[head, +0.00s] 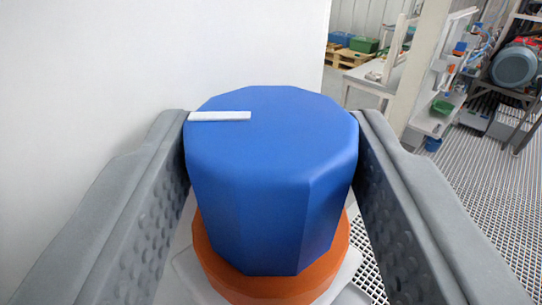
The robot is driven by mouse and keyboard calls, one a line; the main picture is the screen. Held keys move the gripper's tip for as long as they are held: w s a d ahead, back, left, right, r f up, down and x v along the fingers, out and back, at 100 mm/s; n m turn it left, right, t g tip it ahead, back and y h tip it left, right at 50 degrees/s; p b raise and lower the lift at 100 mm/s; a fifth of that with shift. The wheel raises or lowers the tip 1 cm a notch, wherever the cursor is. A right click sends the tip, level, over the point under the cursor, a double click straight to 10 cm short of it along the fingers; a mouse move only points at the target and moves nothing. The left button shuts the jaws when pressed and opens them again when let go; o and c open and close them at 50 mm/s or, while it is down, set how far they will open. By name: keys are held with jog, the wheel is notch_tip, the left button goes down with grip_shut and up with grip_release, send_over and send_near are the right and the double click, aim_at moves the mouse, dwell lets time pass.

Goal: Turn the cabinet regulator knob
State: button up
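The regulator knob (270,180) is a large blue faceted cap in the middle of the head view. A white pointer mark (220,116) lies on its top and points to the left. Below the knob is an orange collar (270,283) on a pale base. My gripper (271,120) has one finger on each side of the knob. Both fingertips appear to touch its sides near the top, so the gripper looks closed around it. The underside of the collar is hidden.
A plain white surface (130,60) fills the left and back. To the right is a grated floor (480,200). Further off stand a pale post (420,75), shelves with bins, and a grey motor (515,65). A green crate (363,44) sits at the back.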

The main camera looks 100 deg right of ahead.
dwell(0.4)
jog(key=o, duration=1)
jog(key=w+a, duration=0.2)
jog(key=a, duration=1.5)
jog(key=shift+w, duration=0.15)
